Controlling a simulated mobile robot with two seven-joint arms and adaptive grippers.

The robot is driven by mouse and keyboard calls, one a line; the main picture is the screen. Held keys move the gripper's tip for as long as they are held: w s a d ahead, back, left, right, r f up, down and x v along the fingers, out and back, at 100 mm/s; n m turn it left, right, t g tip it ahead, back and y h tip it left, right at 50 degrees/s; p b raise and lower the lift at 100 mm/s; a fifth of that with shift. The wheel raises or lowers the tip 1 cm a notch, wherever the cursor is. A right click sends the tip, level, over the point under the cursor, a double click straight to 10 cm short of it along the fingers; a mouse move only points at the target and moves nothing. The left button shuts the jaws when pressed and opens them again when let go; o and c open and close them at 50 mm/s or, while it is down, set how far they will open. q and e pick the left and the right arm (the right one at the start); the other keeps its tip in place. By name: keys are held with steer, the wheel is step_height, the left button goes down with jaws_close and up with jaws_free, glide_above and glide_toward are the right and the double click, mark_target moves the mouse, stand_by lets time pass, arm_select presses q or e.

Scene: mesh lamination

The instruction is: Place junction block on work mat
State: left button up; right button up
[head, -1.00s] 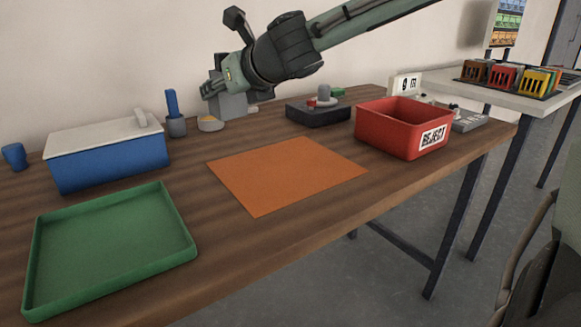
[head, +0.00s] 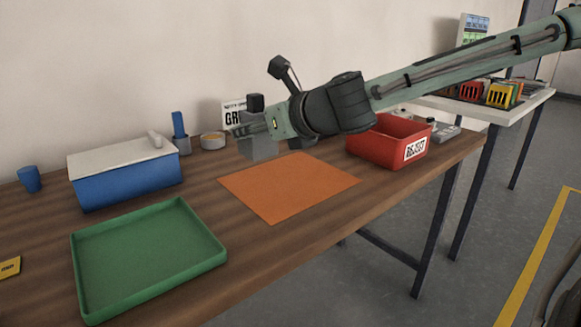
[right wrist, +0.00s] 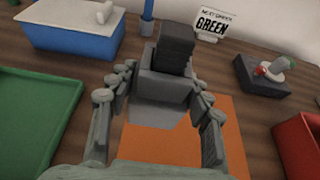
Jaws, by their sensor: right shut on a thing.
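The junction block is a grey block (head: 260,149) with a black upper part, at the back edge of the orange work mat (head: 300,190) in the head view. My right gripper (head: 248,130) is shut on it, and the block appears upright and raised. In the right wrist view the block (right wrist: 168,77) sits between the fingertips of my right gripper (right wrist: 160,90), with the mat (right wrist: 160,150) below. The mat is bare where it shows; the block and fingers cover part of it. My left gripper is not in view.
A green tray (head: 82,280) lies left of the mat. Behind it are a blue box (head: 125,178) with a pale lid and a blue cup (head: 30,179). A red bin (head: 372,148) stands right of the mat.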

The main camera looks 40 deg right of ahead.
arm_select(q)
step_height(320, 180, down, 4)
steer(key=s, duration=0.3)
arm_select(e)
steer(key=d+f, duration=0.1)
steer(key=d, duration=0.2)
steer(key=w+d+f, duration=0.1)
steer(key=d+f, duration=0.1)
steer(key=w+d+f+p, duration=0.1)
steer(key=d+f, duration=0.1)
steer(key=d, duration=0.1)
steer(key=shift+d+f, duration=0.15)
steer(key=shift+d, duration=0.2)
step_height(320, 180, down, 4)
steer(key=shift+r+b, duration=0.1)
steer(key=shift+b, duration=0.5)
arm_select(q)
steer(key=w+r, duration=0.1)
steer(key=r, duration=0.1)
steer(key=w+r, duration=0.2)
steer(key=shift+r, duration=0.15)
arm_select(e)
steer(key=shift+f, duration=0.2)
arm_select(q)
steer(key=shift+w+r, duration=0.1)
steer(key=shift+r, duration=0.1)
arm_select(e)
steer(key=o, duration=1.3)
steer(key=shift+o, duration=0.2)
steer(key=shift+r, duration=0.1)
